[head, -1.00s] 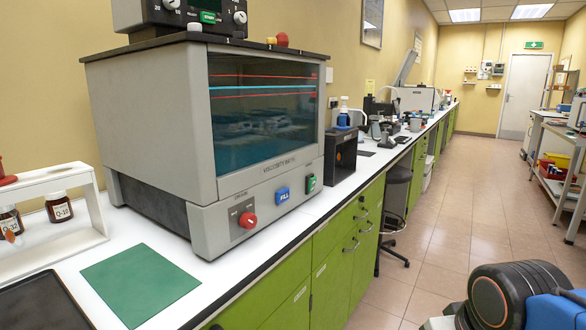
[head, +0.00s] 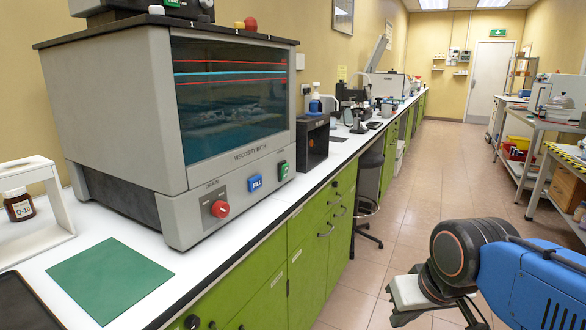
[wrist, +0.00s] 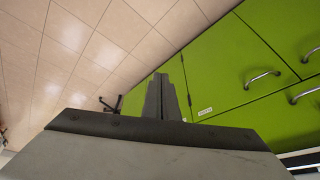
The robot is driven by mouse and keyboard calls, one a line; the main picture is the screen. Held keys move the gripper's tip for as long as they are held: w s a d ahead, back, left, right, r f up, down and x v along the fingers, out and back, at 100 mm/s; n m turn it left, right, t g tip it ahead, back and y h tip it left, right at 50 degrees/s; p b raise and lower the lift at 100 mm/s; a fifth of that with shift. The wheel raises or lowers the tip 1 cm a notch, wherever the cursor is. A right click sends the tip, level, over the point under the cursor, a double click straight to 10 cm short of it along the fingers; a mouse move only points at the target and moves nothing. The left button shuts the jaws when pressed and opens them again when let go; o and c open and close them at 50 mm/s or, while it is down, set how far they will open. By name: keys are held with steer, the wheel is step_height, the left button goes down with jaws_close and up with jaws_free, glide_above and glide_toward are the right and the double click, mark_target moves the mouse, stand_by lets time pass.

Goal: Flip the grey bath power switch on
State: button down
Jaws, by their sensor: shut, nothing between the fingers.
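The grey viscosity bath (head: 115,110) stands on the white bench at the left in the head view. Its lower front panel carries a red knob (head: 220,208), a blue FILL button (head: 255,183) and a small green switch (head: 283,170) at the right end. The small label above the green switch and its on or off position are too small to read. My gripper (wrist: 161,80) is shut and empty in the wrist view, in front of green cabinet doors and the tiled floor. It is well apart from the bath. The bath is not visible in the wrist view.
Green cabinets (head: 285,265) run under the bench (head: 330,150). A black open box (head: 312,143) stands right of the bath, with a stool (head: 367,190) beyond it. A green mat (head: 108,278) and a white rack (head: 50,220) are at the left. The aisle floor (head: 430,165) is open.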

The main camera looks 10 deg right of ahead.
steer(key=w+a+r+m+y, duration=0.2)
steer(key=w+r+m+y, duration=0.1)
steer(key=w+r, duration=0.9)
steer(key=w+a+r+m+t+y, duration=0.1)
steer(key=w+a+r+m+y, duration=0.2)
steer(key=w+r, duration=0.9)
steer(key=w+m+y, duration=0.1)
steer(key=w, duration=0.7)
steer(key=shift+w+r, duration=0.25)
steer(key=shift+w, duration=0.05)
glide_toward(286, 172)
steer(key=f, duration=0.1)
steer(key=w+a+f, duration=0.1)
steer(key=a+f, duration=0.1)
steer(key=f, duration=0.1)
steer(key=shift+w, duration=0.2)
steer(key=shift+w+a+r, duration=0.15)
steer(key=shift+w+a, duration=0.15)
steer(key=shift+a, duration=0.15)
